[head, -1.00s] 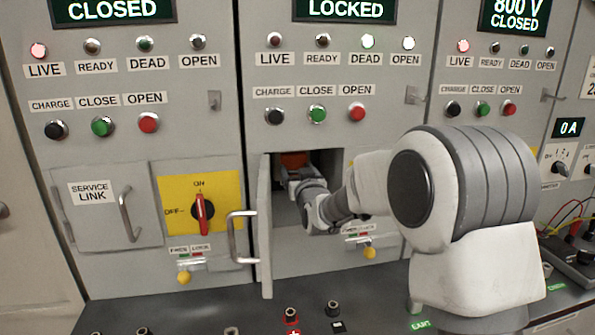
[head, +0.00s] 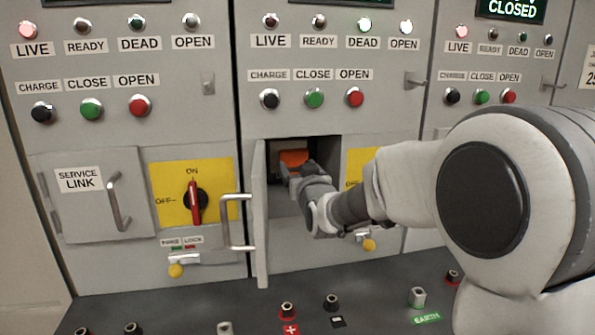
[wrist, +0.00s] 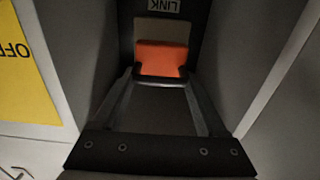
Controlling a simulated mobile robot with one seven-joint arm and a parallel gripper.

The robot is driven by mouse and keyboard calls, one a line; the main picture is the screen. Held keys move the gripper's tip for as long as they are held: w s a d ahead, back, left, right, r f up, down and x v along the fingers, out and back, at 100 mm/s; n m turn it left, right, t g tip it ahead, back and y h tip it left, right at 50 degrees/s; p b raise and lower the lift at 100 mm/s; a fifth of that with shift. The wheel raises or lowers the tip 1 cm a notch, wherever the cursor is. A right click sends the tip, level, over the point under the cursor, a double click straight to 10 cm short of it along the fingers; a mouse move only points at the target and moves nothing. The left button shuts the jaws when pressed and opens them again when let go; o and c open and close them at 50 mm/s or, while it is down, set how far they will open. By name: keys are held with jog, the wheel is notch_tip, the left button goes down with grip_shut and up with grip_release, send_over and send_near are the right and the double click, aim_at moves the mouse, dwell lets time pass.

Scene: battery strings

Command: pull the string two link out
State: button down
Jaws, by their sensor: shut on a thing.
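The string two link is an orange block (head: 294,160) inside the open compartment of the middle cabinet. It also shows in the wrist view (wrist: 162,58), in front of a plate marked LINK. My gripper (head: 296,174) reaches into the compartment from the right. In the wrist view its two fingers (wrist: 160,78) run up to the near edge of the orange block and are shut on it. The compartment door (head: 260,215), with a metal handle, stands open on the left side. The finger tips are partly hidden by the dark surroundings.
The compartment walls (wrist: 75,45) stand close on both sides of my gripper. To the left is a closed service link door (head: 88,195) and a red rotary switch (head: 194,203). A dark bench (head: 200,310) with terminals lies below.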

jog(key=shift+f, duration=0.15)
grip_release()
jog(key=shift+s, duration=0.15)
jog(key=shift+s+d, duration=0.1)
jog(key=shift+s, duration=0.05)
jog(key=v, duration=1.7)
jog(key=shift+s, duration=0.1)
